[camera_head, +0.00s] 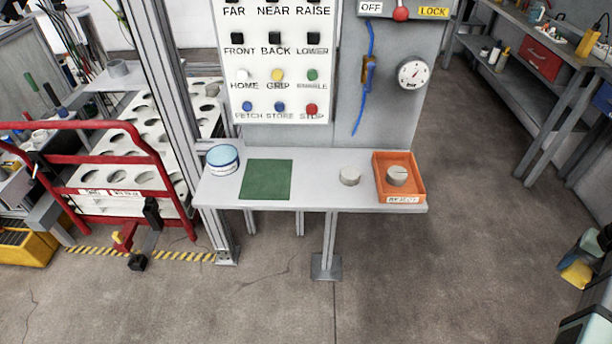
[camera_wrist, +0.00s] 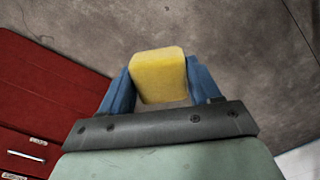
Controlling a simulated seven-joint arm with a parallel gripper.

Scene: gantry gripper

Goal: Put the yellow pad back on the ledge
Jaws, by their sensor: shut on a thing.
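My gripper (camera_wrist: 158,78) is shut on the yellow pad (camera_wrist: 160,70), a block with rounded corners held between two blue fingers in the wrist view. In the head view the yellow pad (camera_head: 577,274) shows in part at the lower right edge, over the floor, well to the right of the ledge. The ledge (camera_head: 335,196) is a light grey shelf below the button panel. It bears a blue and white tin (camera_head: 223,160), a green mat (camera_head: 266,180), a grey puck (camera_head: 349,176) and an orange tray (camera_head: 414,158) with another grey puck in it.
The button panel (camera_head: 275,95) rises behind the ledge, with a gauge (camera_head: 412,74) and a blue cord (camera_head: 367,85) beside it. A red rail frame (camera_head: 110,125) stands left. A workbench (camera_head: 515,60) stands at the far right. A red cabinet (camera_wrist: 50,85) shows in the wrist view. Open floor lies between.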

